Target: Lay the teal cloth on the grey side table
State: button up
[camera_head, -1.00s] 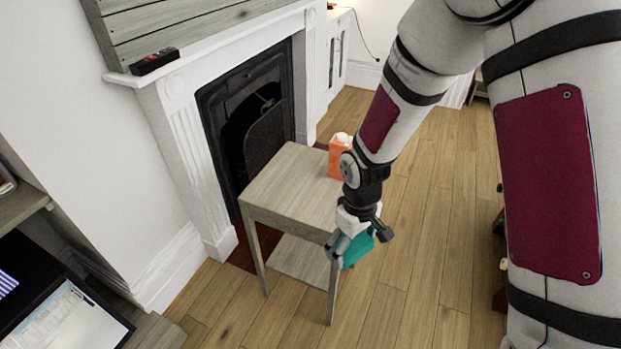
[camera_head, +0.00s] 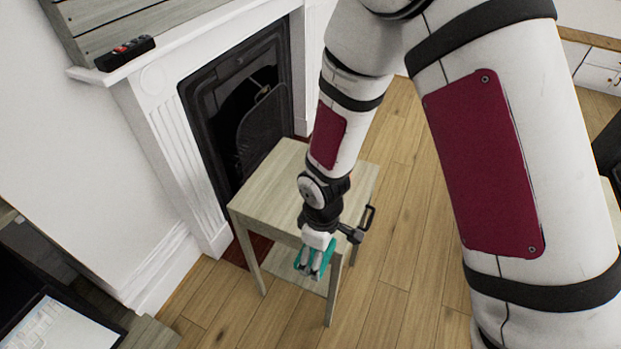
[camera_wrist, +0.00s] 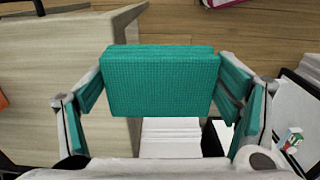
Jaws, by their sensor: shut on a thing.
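The teal cloth (camera_wrist: 160,82) is a folded, thick block held between the two fingers of my gripper (camera_head: 314,262). In the head view only a small part of the cloth (camera_head: 327,258) shows, beside and between the fingers. The grey side table (camera_head: 270,190) has a pale wood-grain top and a lower shelf. My gripper hangs by the table's near edge in the head view. In the wrist view the tabletop (camera_wrist: 55,75) lies left of and behind the cloth, and the cloth overlaps its edge. The height of the cloth over the tabletop is hard to tell.
A white fireplace (camera_head: 178,150) stands behind and left of the table. A black remote-like object (camera_head: 125,52) lies on its mantel. An orange thing (camera_wrist: 3,98) shows at the wrist view's left edge. Wooden floor (camera_head: 400,250) is open right of the table. My arm hides part of the tabletop.

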jog(key=w, duration=0.5)
jog(key=w+f, duration=0.1)
jog(key=w, duration=0.4)
jog(key=w+a, duration=0.1)
jog(key=w, duration=0.4)
jog(key=shift+w+f, duration=0.2)
jog(key=shift+w, duration=0.15)
jog(key=shift+w+f, duration=0.2)
jog(key=shift+f, duration=1.6)
jog(key=shift+f, duration=0.15)
jog(key=o, duration=1)
jog(key=shift+c, duration=0.2)
notch_tip(320, 180, up, 12)
jog(key=shift+r, duration=0.2)
